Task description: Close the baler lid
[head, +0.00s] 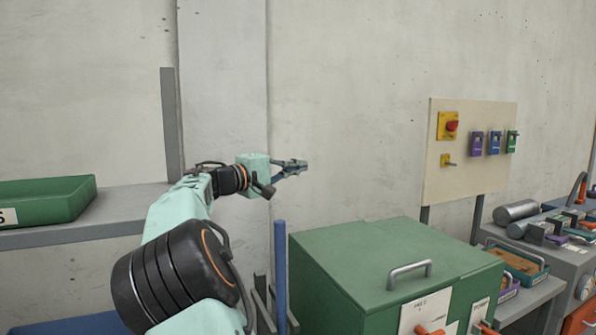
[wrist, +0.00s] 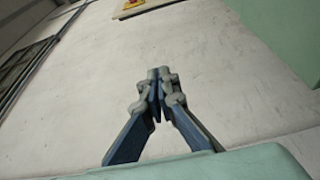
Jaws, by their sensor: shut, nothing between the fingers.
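The baler is a green box with a flat green lid (head: 390,255) at the lower middle right of the head view. The lid lies level on top of the box, and a grey bar handle (head: 409,272) stands on it near the front. Whether a gap is left under the lid is hard to tell. My gripper (head: 304,166) is shut and empty, in the air above and to the left of the lid, in front of the wall. In the wrist view my gripper (wrist: 160,75) shows its fingertips together against the pale wall, with no lid in sight.
A panel (head: 472,150) with a red button and several coloured switches stands behind the baler at right. A bench (head: 570,262) with metal cylinders and trays is at far right. A green bin (head: 45,200) sits on a grey shelf at left. A blue post (head: 280,275) rises left of the baler.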

